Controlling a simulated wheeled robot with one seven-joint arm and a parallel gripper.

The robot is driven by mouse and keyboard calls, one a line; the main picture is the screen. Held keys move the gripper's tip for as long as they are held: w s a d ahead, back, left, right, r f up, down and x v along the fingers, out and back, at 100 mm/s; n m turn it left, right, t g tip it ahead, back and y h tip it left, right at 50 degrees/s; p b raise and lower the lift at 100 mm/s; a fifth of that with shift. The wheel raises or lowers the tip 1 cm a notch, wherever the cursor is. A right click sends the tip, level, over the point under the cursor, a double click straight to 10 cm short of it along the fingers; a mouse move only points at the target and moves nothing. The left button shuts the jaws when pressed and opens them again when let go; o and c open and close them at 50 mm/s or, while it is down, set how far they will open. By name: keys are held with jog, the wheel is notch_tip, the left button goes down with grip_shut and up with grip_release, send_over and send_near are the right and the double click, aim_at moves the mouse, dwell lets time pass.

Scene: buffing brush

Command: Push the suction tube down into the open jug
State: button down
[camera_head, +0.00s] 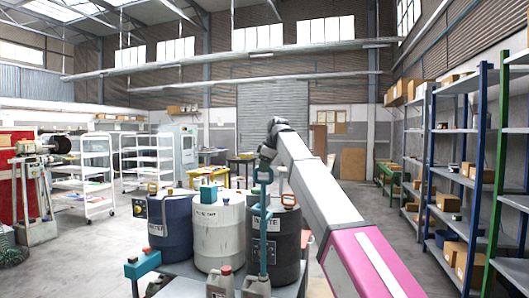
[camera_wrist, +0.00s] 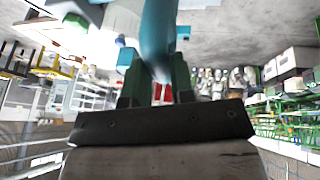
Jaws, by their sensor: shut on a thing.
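The teal suction tube (camera_head: 263,225) hangs upright from my gripper (camera_head: 264,163), in front of the black drum. My gripper points down and is shut on the tube's upper part. In the wrist view the teal tube (camera_wrist: 155,40) stands between the dark green fingers (camera_wrist: 157,88). The open jug (camera_head: 257,288), small and grey, is at the bottom of the head view under the tube. The tube's lower end meets the jug's mouth; how far it is inside I cannot tell. The jug's lower part is cut off by the frame.
A second grey jug (camera_head: 220,284) with a red cap stands just left. Blue (camera_head: 171,222), white (camera_head: 218,232) and black (camera_head: 286,245) drums stand close behind. A teal device (camera_head: 142,263) is at the left. Shelving (camera_head: 460,175) lines the right; open floor lies behind.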

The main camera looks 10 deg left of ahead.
aim_at(265, 200)
notch_tip(265, 200, down, 15)
jog(key=shift+s+f, duration=0.1)
jog(key=shift+f, duration=0.05)
jog(key=c, duration=1)
grip_release()
jog(key=v, duration=1)
jog(key=shift+d+r, duration=0.15)
jog(key=shift+r, duration=0.25)
